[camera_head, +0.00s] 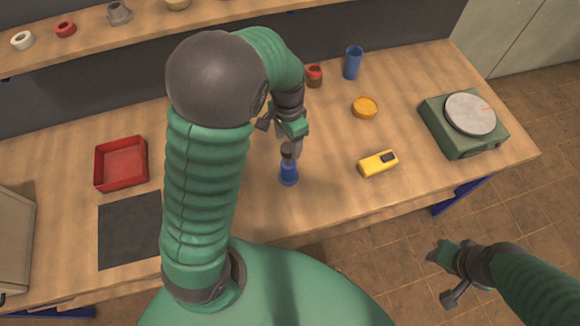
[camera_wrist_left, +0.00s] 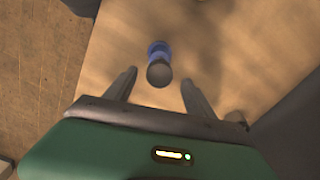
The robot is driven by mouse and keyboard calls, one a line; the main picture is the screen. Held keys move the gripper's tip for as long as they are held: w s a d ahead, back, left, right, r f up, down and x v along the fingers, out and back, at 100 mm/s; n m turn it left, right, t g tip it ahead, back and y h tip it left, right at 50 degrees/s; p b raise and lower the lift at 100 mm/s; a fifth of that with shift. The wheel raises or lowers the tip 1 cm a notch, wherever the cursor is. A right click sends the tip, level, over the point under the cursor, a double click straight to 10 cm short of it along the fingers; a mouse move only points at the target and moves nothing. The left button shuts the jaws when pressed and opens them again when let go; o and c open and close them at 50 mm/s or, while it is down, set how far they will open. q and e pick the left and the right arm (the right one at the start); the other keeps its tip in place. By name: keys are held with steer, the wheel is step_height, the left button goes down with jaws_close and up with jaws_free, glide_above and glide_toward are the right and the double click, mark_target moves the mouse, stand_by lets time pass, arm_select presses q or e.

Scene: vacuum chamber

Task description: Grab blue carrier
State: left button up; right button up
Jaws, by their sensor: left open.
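The blue carrier (camera_head: 289,176) stands on the wooden table near its front edge, a small blue piece with a dark top. In the left wrist view the carrier (camera_wrist_left: 158,64) shows just beyond and between the fingertips, its round dark top facing the camera. My left gripper (camera_head: 295,146) is above the carrier, fingers pointing down, and it partly covers the carrier's top. In the left wrist view its two fingers (camera_wrist_left: 158,82) are apart with nothing held between them. My right gripper (camera_head: 440,258) is off the table's front edge, over the floor; its jaw state is unclear.
On the wooden table (camera_head: 330,200) are a yellow device (camera_head: 378,163), an orange round dish (camera_head: 364,107), a blue cup (camera_head: 353,63), a red jar (camera_head: 314,77), a green scale-like unit (camera_head: 464,125), a red tray (camera_head: 121,164) and a dark mat (camera_head: 130,230). A shelf (camera_head: 95,33) runs along the back.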

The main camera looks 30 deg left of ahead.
mark_target(288, 164)
arm_select(q)
step_height(288, 164, down, 8)
steer(key=shift+f+p, duration=0.2)
steer(key=shift+p, duration=0.15)
steer(key=shift+d+r, duration=0.1)
steer(key=shift+s, duration=0.1)
steer(key=shift+c, duration=1.1)
jaws_close()
